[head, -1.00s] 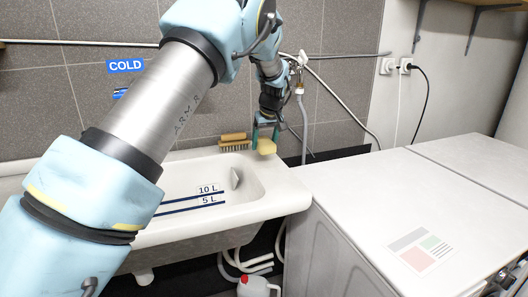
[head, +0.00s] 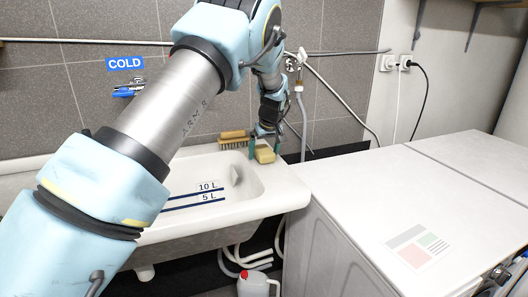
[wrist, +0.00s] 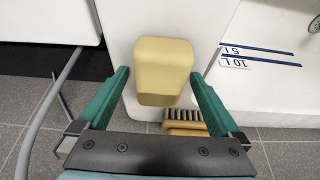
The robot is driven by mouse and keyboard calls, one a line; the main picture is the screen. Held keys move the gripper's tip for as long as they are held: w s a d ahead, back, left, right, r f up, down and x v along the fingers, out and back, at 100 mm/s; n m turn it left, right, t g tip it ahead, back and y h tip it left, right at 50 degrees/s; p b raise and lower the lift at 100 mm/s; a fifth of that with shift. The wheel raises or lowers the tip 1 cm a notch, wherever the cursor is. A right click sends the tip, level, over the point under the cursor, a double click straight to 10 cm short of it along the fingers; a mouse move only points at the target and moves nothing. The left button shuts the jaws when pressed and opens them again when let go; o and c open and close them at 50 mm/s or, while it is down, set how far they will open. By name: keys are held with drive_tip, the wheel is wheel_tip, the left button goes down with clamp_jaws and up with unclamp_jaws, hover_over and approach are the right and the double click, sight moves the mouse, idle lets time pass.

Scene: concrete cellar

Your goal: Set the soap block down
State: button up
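The soap block (head: 265,154) is a pale yellow block resting on the white sink's (head: 285,190) back right rim. It also shows in the wrist view (wrist: 163,68). My gripper (head: 265,148) is open, with its green fingers on either side of the block. In the wrist view, my gripper (wrist: 160,73) shows gaps between the fingers and the soap's sides. The soap's underside is hidden.
A wooden scrub brush (head: 234,140) lies on the rim just left of the soap, close to one finger in the wrist view (wrist: 185,127). A hose (head: 302,125) hangs behind. A white machine top (head: 350,190) stands right of the sink.

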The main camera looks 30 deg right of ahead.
drive_tip(key=d+b+v, duration=0.1)
drive_tip(key=b+v, duration=0.2)
drive_tip(key=v, duration=0.9)
drive_tip(key=a+f+g, duration=0.2)
drive_tip(key=a+f, duration=0.1)
drive_tip(key=a, duration=2.2)
drive_tip(key=s+a+f, duration=0.2)
drive_tip(key=s+a, duration=0.6)
drive_tip(key=a, duration=0.2)
drive_tip(key=s+a+f+g, duration=0.1)
drive_tip(key=s+a+f, duration=0.2)
drive_tip(key=s+a, duration=0.5)
drive_tip(key=shift+s+a+f, duration=0.25)
drive_tip(key=shift+a+f, duration=0.05)
drive_tip(key=shift+a, duration=0.9)
